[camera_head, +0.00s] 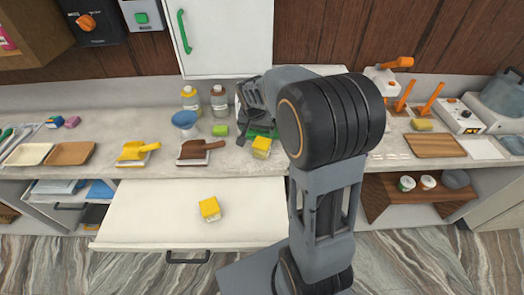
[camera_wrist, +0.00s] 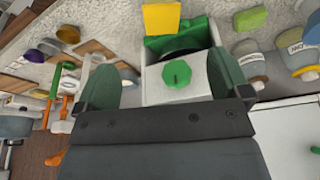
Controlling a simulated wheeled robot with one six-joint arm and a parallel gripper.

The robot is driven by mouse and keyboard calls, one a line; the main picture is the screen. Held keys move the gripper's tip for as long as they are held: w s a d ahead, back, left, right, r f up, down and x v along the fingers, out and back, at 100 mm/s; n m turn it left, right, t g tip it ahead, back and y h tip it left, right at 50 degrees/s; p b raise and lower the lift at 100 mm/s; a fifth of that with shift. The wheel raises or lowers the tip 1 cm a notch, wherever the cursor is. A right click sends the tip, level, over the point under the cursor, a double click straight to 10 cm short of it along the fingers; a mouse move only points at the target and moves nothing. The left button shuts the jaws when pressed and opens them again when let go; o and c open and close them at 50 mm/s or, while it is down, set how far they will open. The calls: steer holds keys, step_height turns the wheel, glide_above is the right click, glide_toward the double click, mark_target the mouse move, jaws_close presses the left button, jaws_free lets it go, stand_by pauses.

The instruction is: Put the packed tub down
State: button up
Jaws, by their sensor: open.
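A yellow square top (camera_wrist: 161,18) and a green surface (camera_wrist: 190,35) show at the top of the wrist view. My gripper (camera_head: 256,108) is over the counter, partly hidden by my arm. In the wrist view its fingers are spread and empty; a white device with a green knob (camera_wrist: 177,74) appears between them. I cannot tell whether they touch it.
Two bottles (camera_head: 191,100) and a blue funnel-like bowl (camera_head: 185,120) stand left of my gripper. Trays (camera_head: 70,153) are far left; a wooden board (camera_head: 435,145) is on the right. The drawer has free room.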

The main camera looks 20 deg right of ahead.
steer(key=s+a+r+n, duration=0.2)
steer(key=s+r, duration=0.1)
steer(key=s, duration=0.3)
steer(key=s+a+r+n+t+y, duration=0.1)
steer(key=s+a+r+n, duration=0.1)
steer(key=s, duration=0.5)
steer(key=s+a+r+n+t+y, duration=0.1)
steer(key=s+a+r+n, duration=0.2)
steer(key=s, duration=0.3)
steer(key=shift+s+r, duration=0.3)
steer(key=shift+s, duration=0.1)
step_height(320, 180, down, 4)
steer(key=b, duration=0.3)
steer(key=shift+w+r, duration=0.1)
